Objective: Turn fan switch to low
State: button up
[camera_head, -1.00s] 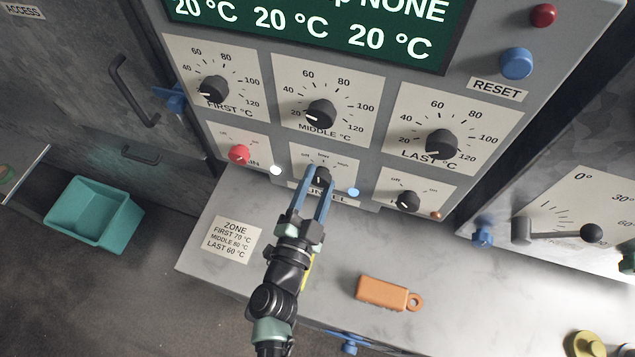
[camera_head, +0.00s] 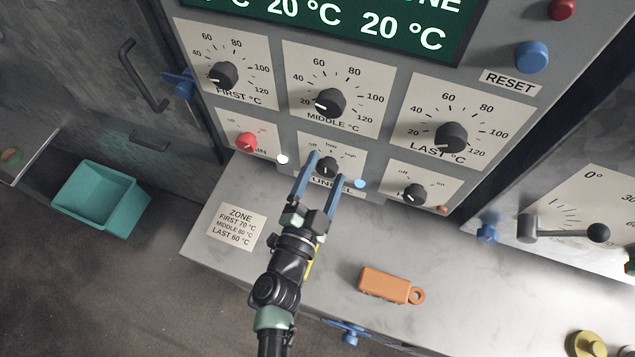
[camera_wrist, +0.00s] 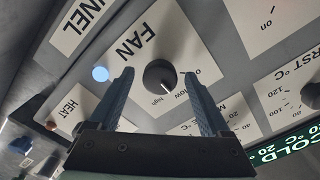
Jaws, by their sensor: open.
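The fan switch is a dark round knob (camera_head: 326,166) on the grey panel, below the middle dial. In the wrist view the same knob (camera_wrist: 160,75) shows beside an upside-down FAN label, with off, low and high marks. Its white pointer line slants to the side of the low and high marks; I cannot tell exactly which it meets. My gripper (camera_head: 326,167) is open, its two blue fingers on either side of the knob. In the wrist view my gripper (camera_wrist: 158,76) shows gaps between both fingers and the knob. How near the fingertips are to the panel is unclear.
A red knob (camera_head: 247,141) is to the left and the heat knob (camera_head: 414,192) to the right. A blue light (camera_head: 360,183) sits near the right finger. An orange tagged block (camera_head: 385,285) lies on the counter. A teal bin (camera_head: 100,199) is at the left.

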jog(key=b+v, duration=0.2)
jog(key=v, duration=1)
jog(key=shift+s+b, duration=0.35)
jog(key=shift+s, duration=0.05)
jog(key=shift+a, duration=0.15)
